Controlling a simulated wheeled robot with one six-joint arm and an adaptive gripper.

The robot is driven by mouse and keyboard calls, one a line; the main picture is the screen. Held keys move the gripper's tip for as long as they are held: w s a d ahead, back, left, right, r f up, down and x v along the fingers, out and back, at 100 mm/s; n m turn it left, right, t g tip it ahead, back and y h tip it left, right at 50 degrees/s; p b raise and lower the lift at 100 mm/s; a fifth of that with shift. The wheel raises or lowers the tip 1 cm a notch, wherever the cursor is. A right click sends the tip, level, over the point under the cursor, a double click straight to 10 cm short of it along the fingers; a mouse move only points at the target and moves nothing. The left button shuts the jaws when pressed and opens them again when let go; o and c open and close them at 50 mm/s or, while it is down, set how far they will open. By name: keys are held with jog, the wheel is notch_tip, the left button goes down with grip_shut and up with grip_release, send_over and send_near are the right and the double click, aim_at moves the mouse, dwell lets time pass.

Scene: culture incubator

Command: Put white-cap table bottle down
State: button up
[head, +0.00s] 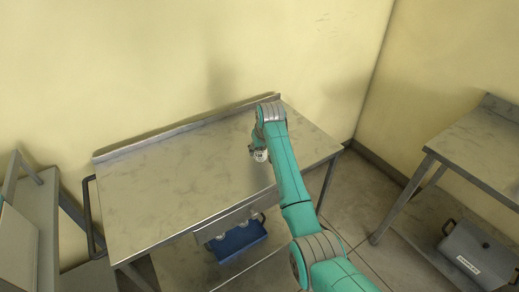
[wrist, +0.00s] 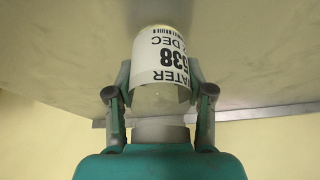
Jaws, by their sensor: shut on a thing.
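In the wrist view a bottle (wrist: 162,98) with a white printed label sits between the two fingers of my gripper (wrist: 158,82). The label print appears upside down; "538" and "DEC" can be read. No cap can be clearly made out. In the head view my gripper (head: 257,150) is over the right part of the steel table (head: 165,192), and a small pale part of the bottle (head: 261,157) shows there. My gripper is shut on the bottle. Whether the bottle touches the tabletop cannot be told.
The tabletop is otherwise bare, with a raised back edge (head: 190,127) along the wall. A blue bin (head: 238,240) is below the table's front. Another steel table (head: 485,145) stands at right, with a grey case (head: 478,258) beneath it. A grey bench (head: 38,225) is at left.

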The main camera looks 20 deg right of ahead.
jog(key=shift+f, duration=0.1)
jog(key=o, duration=1.2)
jog(key=v, duration=1.2)
